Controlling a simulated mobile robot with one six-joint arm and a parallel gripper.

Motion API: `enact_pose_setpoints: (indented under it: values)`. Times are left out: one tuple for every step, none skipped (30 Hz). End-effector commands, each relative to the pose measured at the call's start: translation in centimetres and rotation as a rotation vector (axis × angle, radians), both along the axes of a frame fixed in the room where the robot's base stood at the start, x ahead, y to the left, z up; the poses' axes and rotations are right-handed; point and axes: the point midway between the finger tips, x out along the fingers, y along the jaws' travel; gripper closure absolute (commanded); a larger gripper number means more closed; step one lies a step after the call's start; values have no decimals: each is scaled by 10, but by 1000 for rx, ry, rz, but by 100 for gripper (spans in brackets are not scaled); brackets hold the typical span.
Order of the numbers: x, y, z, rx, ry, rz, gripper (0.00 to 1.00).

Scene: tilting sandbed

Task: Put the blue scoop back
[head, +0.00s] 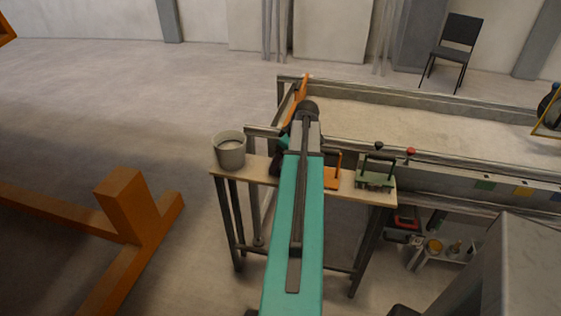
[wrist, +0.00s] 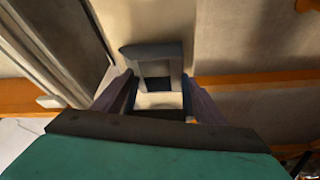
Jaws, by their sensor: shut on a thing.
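In the wrist view my gripper (wrist: 158,92) is shut on a dark slate-blue, square-framed handle, which I take to be the blue scoop (wrist: 152,51). The frame stands between the two fingers and has an open middle. The rest of the scoop is hidden or too dark to make out. In the head view my teal arm reaches over the narrow wooden side table (head: 262,178) and covers most of the gripper. The scoop cannot be made out there.
A grey cup (head: 230,152) stands at the table's left end. An orange tool (head: 332,180) and a green tool with a dark handle (head: 376,176) are right of my arm. The sandbed (head: 400,128) lies behind. An orange beam structure (head: 130,205) stands at the left.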

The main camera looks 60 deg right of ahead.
Motion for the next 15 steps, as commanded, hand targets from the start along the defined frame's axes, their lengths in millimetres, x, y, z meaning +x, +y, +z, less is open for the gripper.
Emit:
enact_pose_setpoints:
  values:
    - [0, 0, -4, 1, 0, 0, 88]
    - [0, 0, -6, 1, 0, 0, 88]
    - [0, 0, -8, 1, 0, 0, 88]
    - [0, 0, -9, 1, 0, 0, 88]
    - [0, 0, -10, 0, 0, 0, 88]
    - [0, 0, -11, 0, 0, 0, 88]
    - [0, 0, -12, 0, 0, 0, 88]
    - [0, 0, -12, 0, -1, 0, 88]
    - [0, 0, -12, 0, -1, 0, 88]
    - [0, 0, -12, -1, -1, 0, 88]
    - [0, 0, -12, -1, -1, 0, 88]
    - [0, 0, -12, -1, -1, 0, 88]
    - [0, 0, -12, -1, -1, 0, 88]
    - [0, 0, -12, -1, -1, 0, 88]
    - [0, 0, -13, 0, 0, 0, 88]
